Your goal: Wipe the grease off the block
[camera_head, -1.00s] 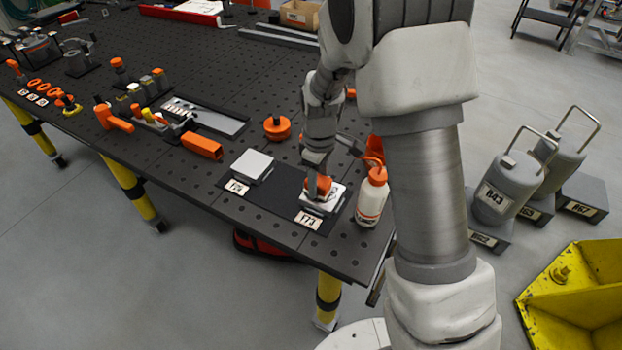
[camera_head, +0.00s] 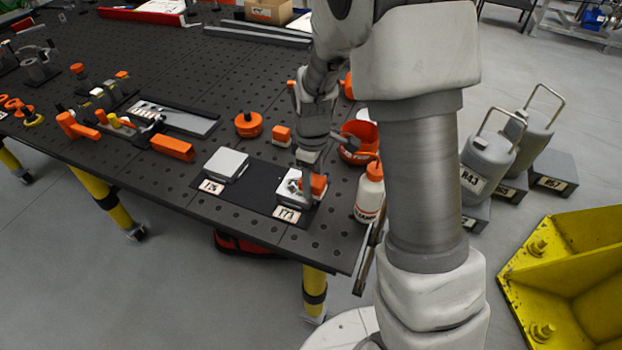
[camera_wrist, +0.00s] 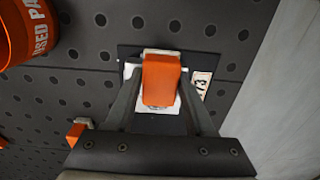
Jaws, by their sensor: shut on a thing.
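A pale metal block (camera_head: 286,187) sits on a black mat near the table's front edge, behind a label. Its upper face shows some dark marks; I cannot tell how much is grease. My gripper (camera_head: 313,175) points down and is shut on an orange wiping tool (camera_head: 319,184), over the block's right part. In the wrist view the orange tool (camera_wrist: 161,80) stands between my two fingers and hides most of the block (camera_wrist: 128,72). The tool's underside is hidden, so I cannot tell whether it touches the block.
A second pale block (camera_head: 227,164) sits left on the same mat (camera_head: 258,184). A white bottle with orange cap (camera_head: 369,195) stands close right. An orange bin (camera_head: 358,142) and a small orange-topped block (camera_head: 281,134) stand behind. Fixtures and an orange bar (camera_head: 172,147) lie left.

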